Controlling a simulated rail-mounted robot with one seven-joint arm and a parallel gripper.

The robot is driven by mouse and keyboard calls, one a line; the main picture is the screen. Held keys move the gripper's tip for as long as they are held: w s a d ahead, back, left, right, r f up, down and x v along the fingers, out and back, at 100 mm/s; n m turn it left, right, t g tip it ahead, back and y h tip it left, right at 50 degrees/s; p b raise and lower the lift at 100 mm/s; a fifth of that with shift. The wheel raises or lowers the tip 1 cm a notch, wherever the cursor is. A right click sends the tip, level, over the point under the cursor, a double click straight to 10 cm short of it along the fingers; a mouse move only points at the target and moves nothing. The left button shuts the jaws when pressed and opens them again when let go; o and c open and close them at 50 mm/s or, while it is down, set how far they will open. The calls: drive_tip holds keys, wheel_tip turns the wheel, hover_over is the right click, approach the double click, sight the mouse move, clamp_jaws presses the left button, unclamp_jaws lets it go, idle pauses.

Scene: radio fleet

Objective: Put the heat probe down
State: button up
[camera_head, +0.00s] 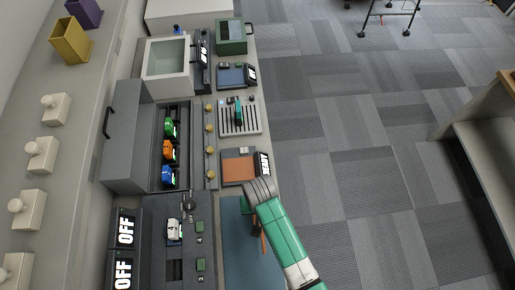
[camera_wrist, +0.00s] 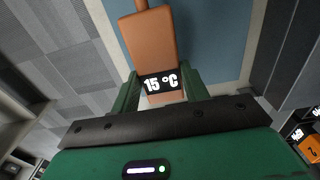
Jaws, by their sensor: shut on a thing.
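The heat probe (camera_wrist: 148,45) is an orange-brown block with a thin stem and a small black display reading 15 °C. In the wrist view it sits between the green fingers of my gripper (camera_wrist: 160,88), which is shut on it. In the head view my gripper (camera_head: 256,226) is over the blue mat (camera_head: 233,262) at the bench's front edge, partly hidden by my arm. A bit of the orange probe (camera_head: 263,244) shows below it. The blue mat (camera_wrist: 205,45) lies behind the probe in the wrist view. I cannot tell whether the probe touches it.
A station with an orange pad (camera_head: 238,169) and a display is just beyond the mat. A slotted tray (camera_head: 239,117) holds a green item. Left of these, a grey rack (camera_head: 135,150) holds green, orange and blue units. Grey panels reading OFF (camera_head: 125,231) stand left of the mat.

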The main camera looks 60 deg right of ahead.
drive_tip(key=shift+w+f, duration=0.25)
drive_tip(key=shift+f, duration=0.65)
drive_tip(key=shift+w+f, duration=0.2)
drive_tip(key=shift+f, duration=0.7)
drive_tip(key=shift+b, duration=0.3)
drive_tip(key=o, duration=1)
drive_tip(key=shift+f, duration=0.15)
drive_tip(key=shift+o, duration=0.2)
wheel_tip(320, 180, up, 12)
drive_tip(key=shift+r+p, duration=0.2)
drive_tip(key=shift+p, duration=0.75)
